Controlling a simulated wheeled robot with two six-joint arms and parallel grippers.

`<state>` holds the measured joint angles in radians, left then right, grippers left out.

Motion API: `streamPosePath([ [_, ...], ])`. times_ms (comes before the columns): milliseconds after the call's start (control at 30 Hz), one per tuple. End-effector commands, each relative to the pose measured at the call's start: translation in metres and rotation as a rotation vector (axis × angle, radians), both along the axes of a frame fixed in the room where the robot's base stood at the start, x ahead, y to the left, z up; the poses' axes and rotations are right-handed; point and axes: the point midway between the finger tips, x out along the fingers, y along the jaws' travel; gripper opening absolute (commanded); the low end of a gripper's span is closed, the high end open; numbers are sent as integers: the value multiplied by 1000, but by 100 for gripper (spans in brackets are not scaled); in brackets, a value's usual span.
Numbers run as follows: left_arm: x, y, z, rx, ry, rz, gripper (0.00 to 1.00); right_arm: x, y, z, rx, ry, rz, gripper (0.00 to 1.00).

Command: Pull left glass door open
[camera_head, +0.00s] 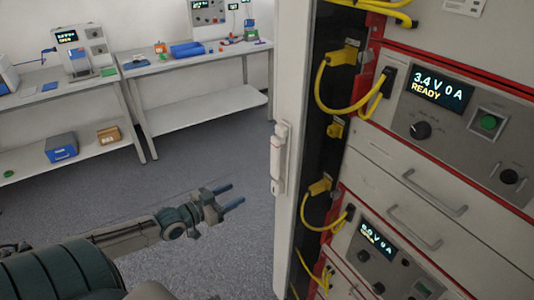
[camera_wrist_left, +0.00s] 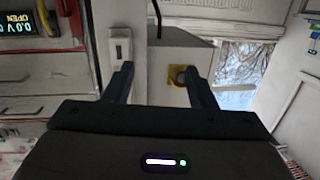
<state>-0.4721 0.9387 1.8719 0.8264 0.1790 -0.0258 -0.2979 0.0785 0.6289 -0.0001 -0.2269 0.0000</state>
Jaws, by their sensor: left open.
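A white door frame (camera_head: 292,90) stands upright at the left side of the cycler cabinet, with a white upright handle (camera_head: 279,158) on it. The glass itself is hard to make out, and I cannot tell how far the door stands open. My left gripper (camera_head: 234,196) is open and empty, to the left of the handle and a little lower in the picture, apart from it. In the left wrist view the handle (camera_wrist_left: 120,46) shows beyond the left one of the two fingers (camera_wrist_left: 161,80), outside the gap between them. My right gripper is not in view.
The cabinet holds grey cycler units (camera_head: 440,105) with displays, drawers and yellow cables (camera_head: 322,85) close to the door frame. White benches (camera_head: 195,75) with instruments stand at the back left. The grey floor (camera_head: 200,155) between benches and cabinet is clear.

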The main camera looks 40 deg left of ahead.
Motion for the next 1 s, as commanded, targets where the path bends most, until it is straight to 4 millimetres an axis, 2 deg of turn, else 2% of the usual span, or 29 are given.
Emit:
streamPosePath([
  [33, 0, -17, 37, -19, -28, -47, 51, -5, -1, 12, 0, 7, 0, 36],
  [100, -1, -33, 65, -45, -57, -90, 51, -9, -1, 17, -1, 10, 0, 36],
  [200, -2, -48, 86, -69, -79, -127, 51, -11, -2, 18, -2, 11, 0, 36],
  [433, 10, -57, 87, -78, -90, -135, 51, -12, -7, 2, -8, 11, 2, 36],
  [767, 47, -72, 85, -78, -91, -135, 51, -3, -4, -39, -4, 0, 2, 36],
  [1000, 72, -82, 87, -79, -90, -133, 51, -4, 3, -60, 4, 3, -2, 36],
])
